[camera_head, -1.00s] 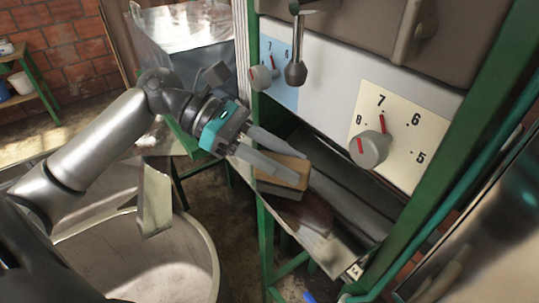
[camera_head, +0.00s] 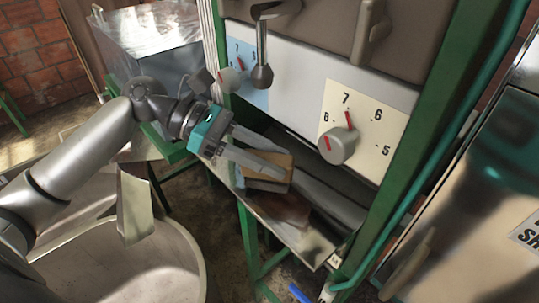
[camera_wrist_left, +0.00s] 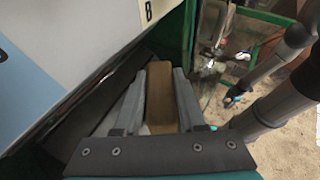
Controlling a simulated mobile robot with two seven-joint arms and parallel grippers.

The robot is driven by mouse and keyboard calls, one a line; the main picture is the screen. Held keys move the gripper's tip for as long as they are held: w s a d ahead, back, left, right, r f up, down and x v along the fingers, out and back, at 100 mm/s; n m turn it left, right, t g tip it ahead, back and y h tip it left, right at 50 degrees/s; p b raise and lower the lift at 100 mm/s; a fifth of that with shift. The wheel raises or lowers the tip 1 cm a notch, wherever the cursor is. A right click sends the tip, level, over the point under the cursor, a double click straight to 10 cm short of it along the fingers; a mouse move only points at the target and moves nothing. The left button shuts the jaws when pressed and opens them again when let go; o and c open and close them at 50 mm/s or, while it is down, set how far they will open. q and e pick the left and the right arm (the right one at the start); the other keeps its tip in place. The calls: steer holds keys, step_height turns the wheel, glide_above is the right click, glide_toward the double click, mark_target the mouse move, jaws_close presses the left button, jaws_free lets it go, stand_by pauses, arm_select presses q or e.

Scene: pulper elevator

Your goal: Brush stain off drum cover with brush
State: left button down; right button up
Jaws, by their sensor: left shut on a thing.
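My left gripper (camera_head: 262,158) is shut on a brush (camera_head: 270,172), a tan block with a darker grey underside. The brush also shows between the two grey fingers in the left wrist view (camera_wrist_left: 160,95). It is held over a sloping metal surface (camera_head: 318,248) below the dial panel, which I take for the drum cover. A dark reddish-brown patch (camera_head: 290,208) lies on it just below the brush. I cannot tell whether the bristles touch. In the wrist view, a grey arm with a small teal end (camera_wrist_left: 232,97) shows at the right; its fingers are too small to read.
The white panel with dials (camera_head: 338,147) and a hanging lever (camera_head: 262,77) is close above the gripper. A green post (camera_head: 405,140) bounds the right. A large round tub (camera_head: 150,270) stands below my left arm. A shiny metal cabinet (camera_head: 470,200) is at the right.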

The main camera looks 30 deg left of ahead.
arm_select(q)
steer(key=shift+f, duration=0.65)
steer(key=shift+d, duration=0.1)
